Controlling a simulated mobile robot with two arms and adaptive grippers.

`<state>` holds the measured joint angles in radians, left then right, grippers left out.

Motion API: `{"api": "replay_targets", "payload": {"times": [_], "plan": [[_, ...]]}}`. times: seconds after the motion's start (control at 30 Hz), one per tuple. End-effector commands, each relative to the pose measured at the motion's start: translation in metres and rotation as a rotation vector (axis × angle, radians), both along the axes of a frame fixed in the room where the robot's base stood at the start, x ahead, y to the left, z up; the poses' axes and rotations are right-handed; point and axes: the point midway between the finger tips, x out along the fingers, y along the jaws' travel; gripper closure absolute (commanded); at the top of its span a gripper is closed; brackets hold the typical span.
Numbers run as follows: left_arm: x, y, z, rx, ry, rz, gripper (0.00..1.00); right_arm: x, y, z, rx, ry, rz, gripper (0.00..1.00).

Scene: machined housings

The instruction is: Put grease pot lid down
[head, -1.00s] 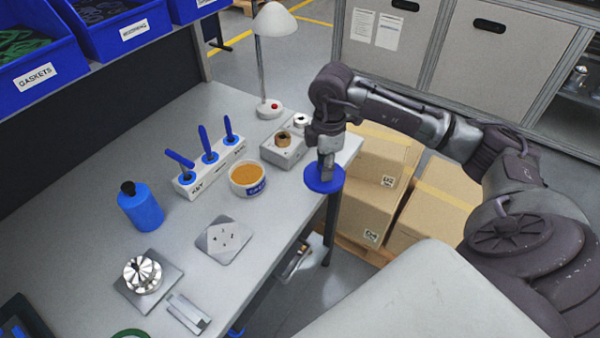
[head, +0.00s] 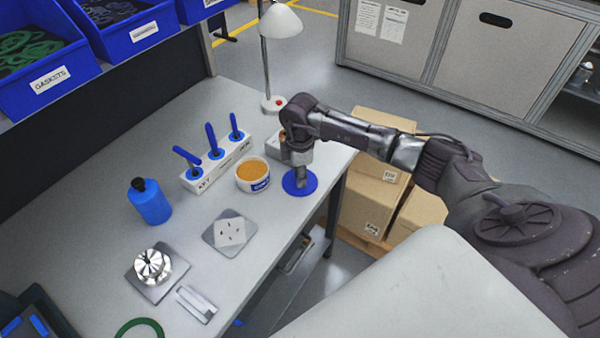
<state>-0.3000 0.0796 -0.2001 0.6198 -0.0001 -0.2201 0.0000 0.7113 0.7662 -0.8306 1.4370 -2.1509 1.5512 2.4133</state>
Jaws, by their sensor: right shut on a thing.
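The blue grease pot lid (head: 311,186) is a flat round disc at the right edge of the workbench. My right gripper (head: 300,180) points down and is shut on the lid from above. The lid is at or just above the bench top; I cannot tell whether it touches. The open grease pot (head: 252,174), white with a blue label and full of amber grease, stands just left of the lid. My left gripper is not in view.
Cardboard boxes (head: 365,205) stand on the floor beyond the bench edge.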

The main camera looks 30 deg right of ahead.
Motion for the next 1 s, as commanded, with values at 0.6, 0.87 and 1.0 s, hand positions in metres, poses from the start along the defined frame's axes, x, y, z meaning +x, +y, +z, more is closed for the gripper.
{"api": "replay_targets", "payload": {"times": [0.6,0.87,1.0], "plan": [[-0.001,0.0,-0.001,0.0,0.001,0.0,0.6,0.0,0.0,-0.002,0.0,0.0,-0.001,0.48],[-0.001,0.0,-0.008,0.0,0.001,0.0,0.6,0.001,-0.001,0.025,-0.001,-0.006,-0.001,0.48],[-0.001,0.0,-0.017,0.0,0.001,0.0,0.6,0.002,-0.001,0.056,0.0,-0.008,-0.001,0.48]]}}
